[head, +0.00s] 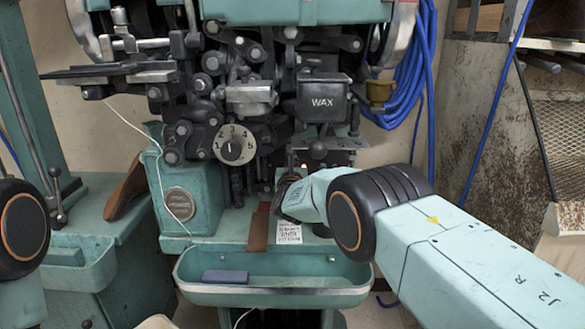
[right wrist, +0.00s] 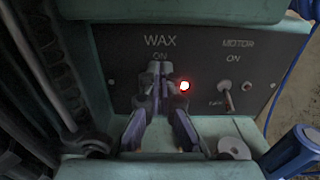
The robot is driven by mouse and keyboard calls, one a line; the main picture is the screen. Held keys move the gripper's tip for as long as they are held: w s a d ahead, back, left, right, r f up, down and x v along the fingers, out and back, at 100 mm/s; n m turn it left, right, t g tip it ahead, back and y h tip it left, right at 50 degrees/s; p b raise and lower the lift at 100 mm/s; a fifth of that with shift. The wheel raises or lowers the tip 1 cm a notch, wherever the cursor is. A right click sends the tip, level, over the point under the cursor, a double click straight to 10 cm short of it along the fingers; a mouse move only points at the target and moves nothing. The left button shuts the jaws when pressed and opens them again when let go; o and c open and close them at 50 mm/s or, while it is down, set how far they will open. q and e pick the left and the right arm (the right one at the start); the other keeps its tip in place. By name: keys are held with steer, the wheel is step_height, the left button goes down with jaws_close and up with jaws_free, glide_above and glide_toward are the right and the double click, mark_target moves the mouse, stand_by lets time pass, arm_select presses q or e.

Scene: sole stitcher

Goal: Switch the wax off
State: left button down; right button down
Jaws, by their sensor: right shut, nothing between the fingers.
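In the right wrist view a dark panel (right wrist: 118,72) carries the word WAX with ON below it. The wax switch (right wrist: 154,68) sits under that label, its lower part hidden by my fingers, so I cannot clearly tell its position. A red lamp (right wrist: 184,86) glows just right of it. My right gripper (right wrist: 158,90) is shut and empty, its fingertips right at the wax switch; whether they touch it I cannot tell. In the head view my right gripper (head: 284,186) is partly hidden by my wrist, and the red lamp (head: 304,166) shows behind it. My left gripper is out of view.
A motor switch (right wrist: 227,98) stands right of the lamp on the same panel. The green stitching machine (head: 200,185) has a box marked WAX (head: 323,103) and a numbered dial (head: 234,145). A green tray (head: 280,290) holding a blue block (head: 225,276) lies below.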

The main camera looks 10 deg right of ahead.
steer(key=shift+f+b, duration=0.4)
steer(key=shift+f, duration=0.1)
steer(key=shift+f+b, duration=0.3)
steer(key=shift+f, duration=0.05)
steer(key=shift+r, duration=0.15)
steer(key=shift+r+p, duration=0.45)
steer(key=shift+r, duration=0.15)
steer(key=p+v, duration=1)
steer(key=p, duration=0.3)
steer(key=shift+f, duration=0.15)
